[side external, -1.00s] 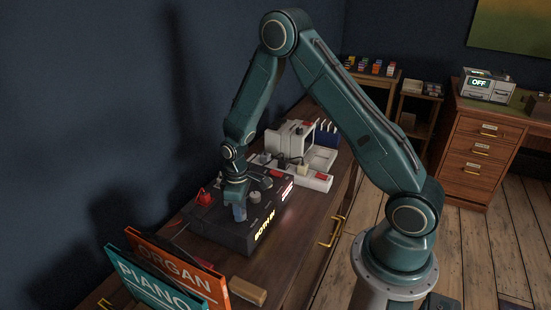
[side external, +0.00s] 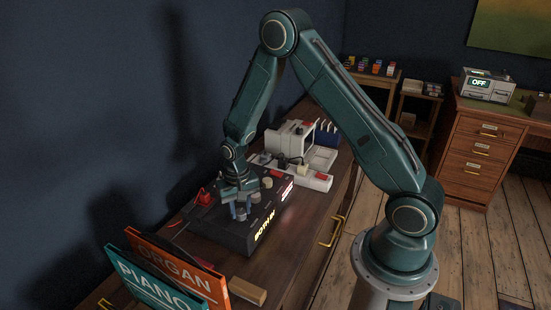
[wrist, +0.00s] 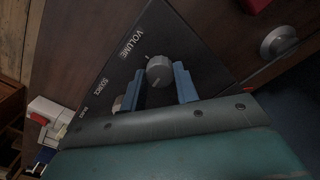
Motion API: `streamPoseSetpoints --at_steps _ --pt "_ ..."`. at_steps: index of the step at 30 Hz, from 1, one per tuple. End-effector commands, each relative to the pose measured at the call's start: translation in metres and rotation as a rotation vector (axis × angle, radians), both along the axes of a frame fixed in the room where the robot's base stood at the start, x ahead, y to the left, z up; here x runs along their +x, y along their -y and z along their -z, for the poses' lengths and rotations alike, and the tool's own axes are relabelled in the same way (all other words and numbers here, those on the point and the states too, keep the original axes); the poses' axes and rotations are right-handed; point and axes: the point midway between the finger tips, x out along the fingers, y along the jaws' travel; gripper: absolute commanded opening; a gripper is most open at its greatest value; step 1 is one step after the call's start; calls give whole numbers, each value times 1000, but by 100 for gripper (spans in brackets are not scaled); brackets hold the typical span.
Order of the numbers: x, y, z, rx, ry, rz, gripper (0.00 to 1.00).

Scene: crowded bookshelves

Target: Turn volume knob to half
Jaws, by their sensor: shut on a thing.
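The volume knob (wrist: 159,70) is a grey ribbed cylinder beside the white VOLUME label on the dark top of an amplifier-like box (side external: 222,232). My gripper (wrist: 160,84) has its two blue fingers shut on opposite sides of the knob, as the wrist view shows. In the side view, my gripper (side external: 241,212) points down at the near-left part of the box top. There the knob is mostly hidden between the fingers.
Other knobs (side external: 255,197) stand close by on the box. A red plug-like piece (side external: 204,197) is to the left. A power strip (side external: 313,178) and white device lie behind. ORGAN (side external: 170,262) and PIANO (side external: 150,285) sleeves and a wooden block (side external: 247,291) are in front.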

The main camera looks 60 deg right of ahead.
Motion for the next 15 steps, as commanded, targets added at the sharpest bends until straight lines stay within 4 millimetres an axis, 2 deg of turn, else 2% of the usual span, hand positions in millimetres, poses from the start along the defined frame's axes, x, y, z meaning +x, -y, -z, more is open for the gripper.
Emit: streamPoseSetpoints --at_steps 6,15 --pt "1 0 -1 0 1 115 7" --pt "1 0 -1 0 1 170 7"
